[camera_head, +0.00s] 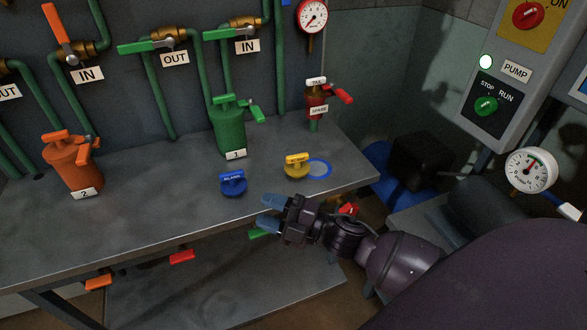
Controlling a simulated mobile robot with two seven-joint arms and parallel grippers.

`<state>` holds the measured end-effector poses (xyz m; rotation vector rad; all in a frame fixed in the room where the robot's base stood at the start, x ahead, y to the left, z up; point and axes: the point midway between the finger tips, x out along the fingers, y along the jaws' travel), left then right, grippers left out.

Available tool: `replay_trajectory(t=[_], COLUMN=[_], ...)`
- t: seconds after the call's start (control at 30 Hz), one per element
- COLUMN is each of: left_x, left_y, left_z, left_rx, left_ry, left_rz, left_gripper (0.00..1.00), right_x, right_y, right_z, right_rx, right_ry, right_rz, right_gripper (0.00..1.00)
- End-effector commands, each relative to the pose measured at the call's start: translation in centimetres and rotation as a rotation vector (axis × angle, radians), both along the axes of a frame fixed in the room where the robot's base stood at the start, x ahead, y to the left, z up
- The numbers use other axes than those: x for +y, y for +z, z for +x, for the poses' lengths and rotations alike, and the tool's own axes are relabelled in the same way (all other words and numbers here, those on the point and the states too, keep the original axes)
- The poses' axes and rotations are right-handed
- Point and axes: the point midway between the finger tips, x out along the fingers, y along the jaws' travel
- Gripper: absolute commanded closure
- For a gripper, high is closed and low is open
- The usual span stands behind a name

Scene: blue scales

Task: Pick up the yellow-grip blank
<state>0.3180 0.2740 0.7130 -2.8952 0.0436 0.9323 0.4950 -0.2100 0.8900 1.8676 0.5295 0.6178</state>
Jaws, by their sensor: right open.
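The yellow-grip blank (297,167) stands upright on the grey bench top, its yellow T-shaped grip on top. It overlaps the left edge of a blue ring mark (319,169) in the picture. A similar blue-grip blank (233,183) stands to its left, with a label on its grip. My right gripper (270,213) is open and empty, with bluish fingertips pointing left. It appears at the bench's front edge, below the yellow-grip blank and right of the blue one, apart from both. Its height over the bench is hard to tell. My left gripper is not in view.
The bench top (150,215) is clear at front left. Coloured valve handles (182,257) stick out below the front edge. A pump panel (505,75) is at right.

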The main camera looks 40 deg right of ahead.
Motion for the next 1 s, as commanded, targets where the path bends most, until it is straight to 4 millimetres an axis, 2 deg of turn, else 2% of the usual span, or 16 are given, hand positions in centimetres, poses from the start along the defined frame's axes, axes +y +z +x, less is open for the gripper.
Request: replay_trajectory(t=[0.03,0.2,0.33,0.43,0.57,0.67,0.8,0.9,1.0], left_x=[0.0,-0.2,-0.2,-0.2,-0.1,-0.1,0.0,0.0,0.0], left_y=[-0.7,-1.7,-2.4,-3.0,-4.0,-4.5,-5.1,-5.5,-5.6], left_z=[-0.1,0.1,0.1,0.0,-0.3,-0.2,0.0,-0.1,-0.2], left_rx=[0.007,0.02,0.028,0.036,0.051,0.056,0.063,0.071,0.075], left_ry=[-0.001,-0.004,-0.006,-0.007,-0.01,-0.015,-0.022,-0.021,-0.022], left_rz=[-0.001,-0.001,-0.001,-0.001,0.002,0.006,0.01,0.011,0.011], left_gripper=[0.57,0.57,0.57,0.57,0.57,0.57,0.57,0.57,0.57], right_x=[0.9,3.2,3.3,2.1,-1.0,-4.4,-9.8,-13.0,-15.3], right_y=[0.5,2.1,1.9,1.5,1.0,1.4,3.2,5.0,6.6], right_z=[0.8,2.0,2.8,3.7,5.6,7.5,10.2,11.5,12.3], right_rx=[-0.097,-0.415,-0.619,-0.747,-0.862,-0.901,-0.875,-0.819,-0.761], right_ry=[0.093,0.404,0.642,0.827,1.065,1.242,1.456,1.568,1.639], right_rz=[-0.099,-0.426,-0.688,-0.896,-1.179,-1.4,-1.68,-1.829,-1.93], right_gripper=[0.53,0.53,0.53,0.53,0.53,0.53,0.53,0.53,0.53])
